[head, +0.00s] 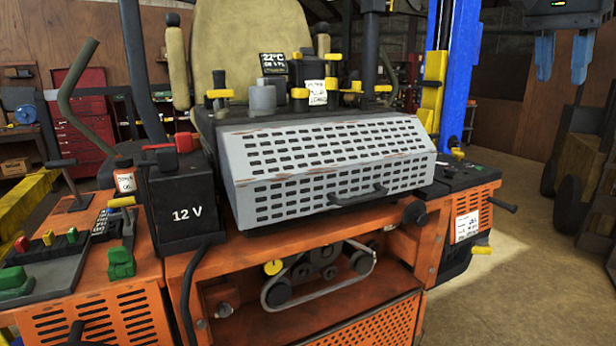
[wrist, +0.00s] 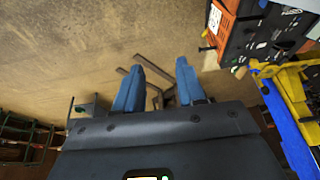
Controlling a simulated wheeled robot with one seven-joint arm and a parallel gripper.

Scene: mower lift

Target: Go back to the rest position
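My gripper (head: 564,57) hangs at the top right of the head view, with its two blue fingers pointing down. The fingers are apart with nothing between them. In the wrist view my gripper (wrist: 158,84) also shows both blue fingers spread, with bare floor and some metal bars beyond them. It is to the right of the orange mower (head: 245,262) and touches nothing that I can see. The mower's grey perforated cover (head: 330,168) lies flat-seated over its front, with a black handle at its lower edge.
A black 12 V box (head: 187,215) stands left of the cover. A blue lift post (head: 462,75) with yellow parts rises behind the mower's right side. A red tool cabinet (head: 80,125) stands at the back left. Open floor (head: 510,290) lies right of the mower.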

